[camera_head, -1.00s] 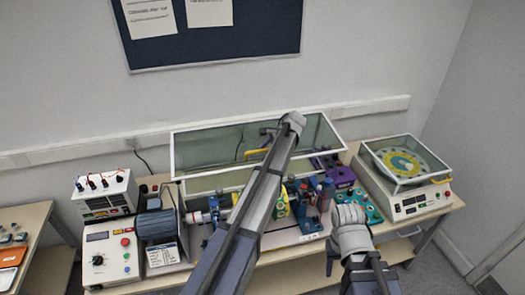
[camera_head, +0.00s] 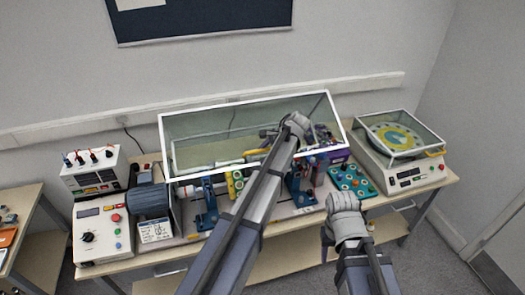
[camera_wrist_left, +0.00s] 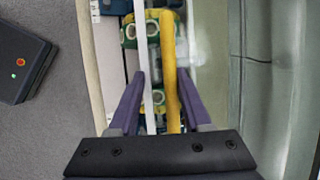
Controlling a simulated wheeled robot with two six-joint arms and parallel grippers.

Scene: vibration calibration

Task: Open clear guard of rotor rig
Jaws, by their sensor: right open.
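The clear guard (camera_head: 212,135) is a see-through panel in a white frame over the rotor rig. It tilts up from the back, and its lower front edge stands above the rig. A yellow handle (camera_head: 257,151) sits near that edge. My left gripper (camera_head: 276,137) is at the guard; its arm hides part of the panel and rig. In the left wrist view, the yellow handle (camera_wrist_left: 170,60) and a white strip lie between the two purple fingers (camera_wrist_left: 162,80). Whether they are clamped is unclear. My right gripper (camera_head: 328,240) is open and empty in front of the bench.
A control box (camera_head: 101,228) and a power supply (camera_head: 92,172) stand left of the rig. A teal tray (camera_head: 352,180) and a clear-lidded instrument (camera_head: 402,175) stand right. A wall and trunking are close behind. Floor lies free in front.

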